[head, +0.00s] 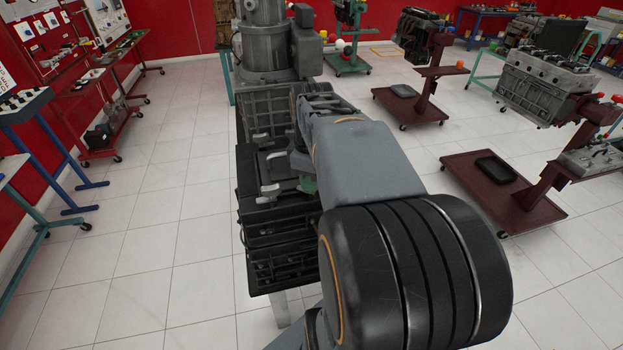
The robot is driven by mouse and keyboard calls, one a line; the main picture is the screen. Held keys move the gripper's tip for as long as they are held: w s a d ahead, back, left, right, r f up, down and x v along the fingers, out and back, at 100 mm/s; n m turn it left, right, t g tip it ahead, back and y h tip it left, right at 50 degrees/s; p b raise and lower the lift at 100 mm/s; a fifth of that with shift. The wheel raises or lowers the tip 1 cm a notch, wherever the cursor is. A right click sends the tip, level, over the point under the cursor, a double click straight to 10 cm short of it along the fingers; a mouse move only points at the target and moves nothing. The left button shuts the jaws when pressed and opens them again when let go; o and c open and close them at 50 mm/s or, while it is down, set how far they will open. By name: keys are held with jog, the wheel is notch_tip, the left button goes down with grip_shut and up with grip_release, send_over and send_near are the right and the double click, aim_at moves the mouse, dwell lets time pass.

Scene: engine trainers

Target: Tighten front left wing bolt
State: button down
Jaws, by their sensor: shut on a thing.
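A tall grey and black machine (262,125) stands in the middle of the head view. On its black lower part, two light grey lever-like pieces show, an upper one (275,158) and a lower one (270,190). They look like wing bolts, but they are too small to be sure. My forearm reaches over the right side of this part and covers what lies behind it. My gripper's fingers are hidden behind my arm, so any front left wing bolt in them cannot be seen. A small green patch (309,184) shows beside my forearm.
Engines on red wheeled stands (515,195) are on the right. Workbenches and a red trolley (105,135) line the left wall. The white tiled floor (150,240) left of the machine is clear. My large elbow fills the lower right foreground.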

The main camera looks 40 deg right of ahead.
jog(key=m, duration=0.5)
jog(key=shift+m, duration=0.3)
jog(key=m, duration=0.5)
jog(key=shift+b, duration=0.4)
jog(key=shift+m, duration=0.4)
jog(key=c, duration=1.1)
grip_release()
jog(key=shift+r, duration=0.1)
notch_tip(320, 180, up, 14)
jog(key=shift+f, duration=0.2)
